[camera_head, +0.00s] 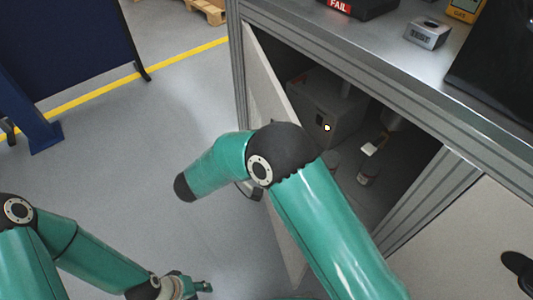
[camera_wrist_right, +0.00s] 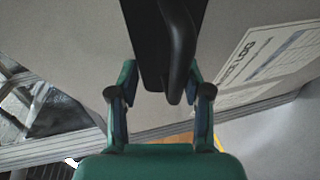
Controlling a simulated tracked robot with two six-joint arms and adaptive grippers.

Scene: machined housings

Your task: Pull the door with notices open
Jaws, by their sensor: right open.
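In the head view my right arm covers part of the door, and the right gripper is hidden. My left gripper (camera_head: 197,287) is low at the bottom edge, away from the door, its fingers too small to judge.
A second door (camera_head: 460,235) with a black handle (camera_head: 518,265) is at the lower right. Items stand on the bench top (camera_head: 375,45). Grey floor (camera_head: 140,135) left of the door is clear.

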